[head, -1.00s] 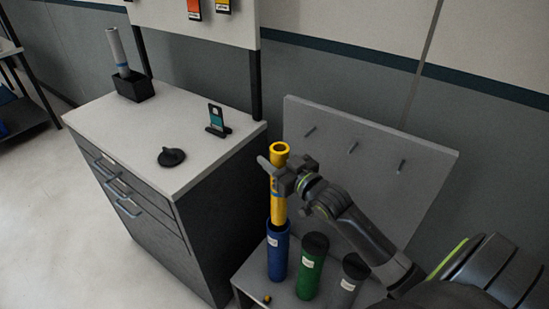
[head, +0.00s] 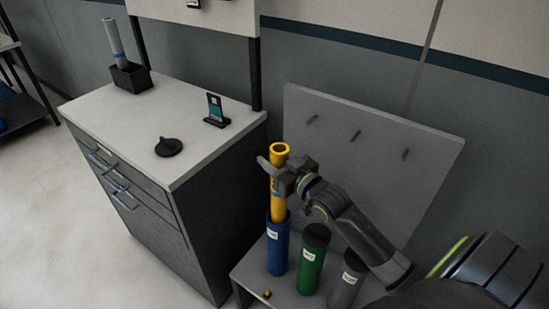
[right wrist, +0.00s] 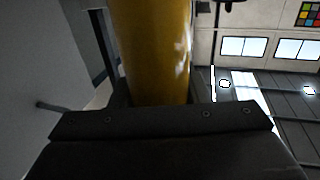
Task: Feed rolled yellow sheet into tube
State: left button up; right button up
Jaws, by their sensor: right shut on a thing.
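The rolled yellow sheet (head: 278,200) stands nearly upright, with its lower end inside the mouth of the blue tube (head: 278,250). A blue band shows on the roll just above the tube's rim. My right gripper (head: 279,172) is shut on the yellow roll near its top end. In the right wrist view the yellow roll (right wrist: 152,50) rises large and close from the gripper. How deep the roll sits in the tube is hidden by the tube's wall. My left gripper is not in view.
A green tube (head: 312,262) and a grey tube (head: 346,283) with dark tops stand to the right on the low grey stand (head: 248,272). A pegged panel (head: 375,140) rises behind. The cabinet (head: 140,185) at left holds a black stand (head: 168,148) and a small holder (head: 215,112).

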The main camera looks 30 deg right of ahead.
notch_tip(320, 180, down, 6)
jog(key=b, duration=0.4)
jog(key=shift+b, duration=0.4)
dwell(0.3)
jog(key=o, duration=1.4)
jog(key=shift+c, duration=0.2)
jog(key=s+d+p, duration=0.2)
jog(key=s+p, duration=0.5)
jog(key=s, duration=1)
jog(key=shift+s, duration=0.15)
jog(key=shift+f, duration=0.15)
